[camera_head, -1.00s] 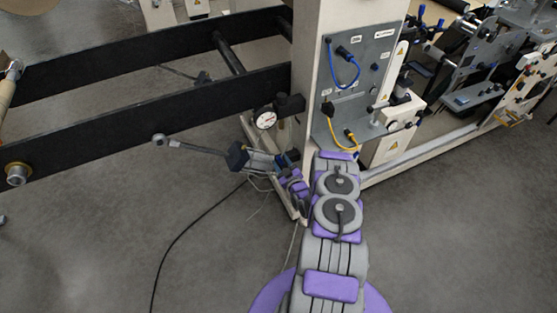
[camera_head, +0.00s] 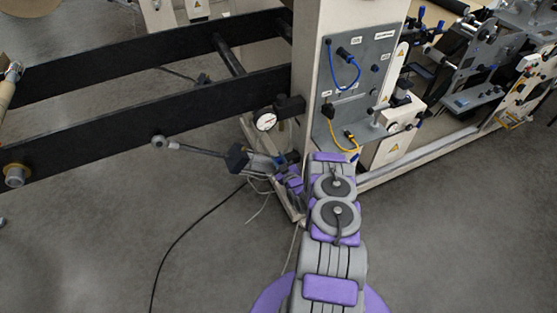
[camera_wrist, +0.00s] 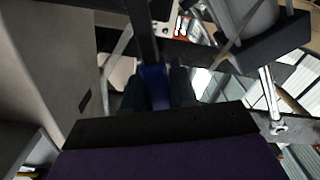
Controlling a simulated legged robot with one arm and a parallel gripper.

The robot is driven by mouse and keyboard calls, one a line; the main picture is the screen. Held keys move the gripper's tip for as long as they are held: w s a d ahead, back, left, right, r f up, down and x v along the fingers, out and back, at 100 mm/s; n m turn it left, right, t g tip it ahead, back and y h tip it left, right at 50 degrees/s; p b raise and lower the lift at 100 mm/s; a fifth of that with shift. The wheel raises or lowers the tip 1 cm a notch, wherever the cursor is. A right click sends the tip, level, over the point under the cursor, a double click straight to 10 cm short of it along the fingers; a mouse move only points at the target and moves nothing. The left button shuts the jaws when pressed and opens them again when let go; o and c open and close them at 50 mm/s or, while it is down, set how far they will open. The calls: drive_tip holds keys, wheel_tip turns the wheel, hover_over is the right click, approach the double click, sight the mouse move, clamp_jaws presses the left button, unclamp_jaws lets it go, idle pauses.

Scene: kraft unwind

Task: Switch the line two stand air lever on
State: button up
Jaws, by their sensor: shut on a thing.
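My gripper (camera_wrist: 156,88) shows in the wrist view as two dark fingers. They are shut on a blue lever handle (camera_wrist: 155,72), one finger on each side of it. A dark bar runs up from the blue piece to the top edge of that view.
A cream column (camera_head: 309,90) stands beside my arm and carries a grey panel (camera_head: 358,75) with blue and yellow cables. A dial gauge (camera_head: 265,121) sits left of it. Long black beams (camera_head: 130,117) cross the left. A black cable (camera_head: 190,232) lies on the open floor.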

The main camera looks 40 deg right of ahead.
clamp_jaws()
drive_tip(key=shift+s+d+r+m+p, duration=0.15)
drive_tip(key=shift+d+m+p, duration=0.1)
drive_tip(key=shift+d+m, duration=0.25)
drive_tip(key=shift+s+d+r+m+p, duration=0.1)
drive_tip(key=shift+d+r+m+p, duration=0.15)
drive_tip(key=shift+m, duration=0.35)
drive_tip(key=shift+s+d+f+m, duration=0.15)
drive_tip(key=shift+d+m, duration=0.65)
drive_tip(key=shift+m, duration=0.4)
drive_tip(key=o, duration=0.7)
unclamp_jaws()
drive_tip(key=shift+d, duration=0.1)
